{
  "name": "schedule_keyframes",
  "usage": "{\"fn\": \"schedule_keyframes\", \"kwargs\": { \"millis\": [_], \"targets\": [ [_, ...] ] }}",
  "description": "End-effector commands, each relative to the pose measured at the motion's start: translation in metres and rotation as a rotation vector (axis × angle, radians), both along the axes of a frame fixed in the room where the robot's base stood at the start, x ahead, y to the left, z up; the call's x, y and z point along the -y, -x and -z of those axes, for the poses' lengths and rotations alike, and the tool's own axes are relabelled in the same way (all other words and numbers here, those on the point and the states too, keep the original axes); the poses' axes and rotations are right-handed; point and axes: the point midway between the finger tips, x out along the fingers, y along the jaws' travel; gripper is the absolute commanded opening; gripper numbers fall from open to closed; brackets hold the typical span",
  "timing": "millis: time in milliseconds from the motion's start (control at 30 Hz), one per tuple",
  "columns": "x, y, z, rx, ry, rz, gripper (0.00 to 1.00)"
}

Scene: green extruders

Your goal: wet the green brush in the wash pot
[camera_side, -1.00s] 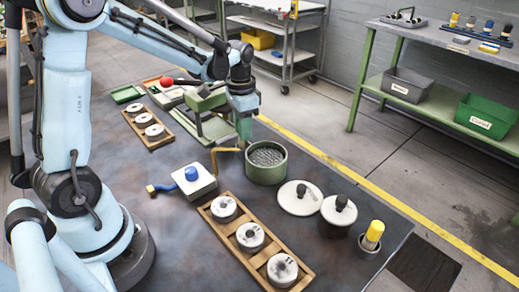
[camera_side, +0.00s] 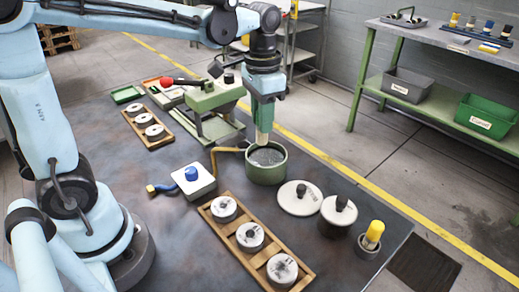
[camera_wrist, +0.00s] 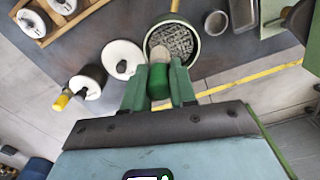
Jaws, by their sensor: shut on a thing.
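My gripper (camera_side: 264,112) points down above the far side of the wash pot (camera_side: 266,175), a round green pot with a grey mesh inside. It is shut on the green brush, whose pale tip (camera_side: 262,138) hangs below the fingers, just above the pot in the side view. In the wrist view the green handle (camera_wrist: 158,80) sits between my two green fingers, and the beige bristles (camera_wrist: 160,54) overlap the near part of the pot's opening (camera_wrist: 172,30). I cannot tell whether the bristles touch the mesh.
A white lid (camera_side: 299,198) lies right of the pot, beside a dark jar (camera_side: 338,214) and a yellow brush (camera_side: 373,233) in a cup. A wooden rack with white discs (camera_side: 222,207) is in front. A green press (camera_side: 215,97) stands behind left. A grey cup (camera_wrist: 215,22) shows in the wrist view.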

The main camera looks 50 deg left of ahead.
Motion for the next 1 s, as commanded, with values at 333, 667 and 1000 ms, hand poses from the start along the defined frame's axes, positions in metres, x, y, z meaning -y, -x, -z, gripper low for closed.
{"fn": "schedule_keyframes", "kwargs": {
  "millis": [333, 667, 1000],
  "targets": [
    [-0.012, -0.026, 0.005, 0.0, 0.0, 0.0, 0.0],
    [-0.012, -0.025, 0.036, 0.0, 0.0, 0.0, 0.0],
    [-0.012, -0.025, 0.057, 0.001, 0.0, 0.0, 0.0]
  ]
}}
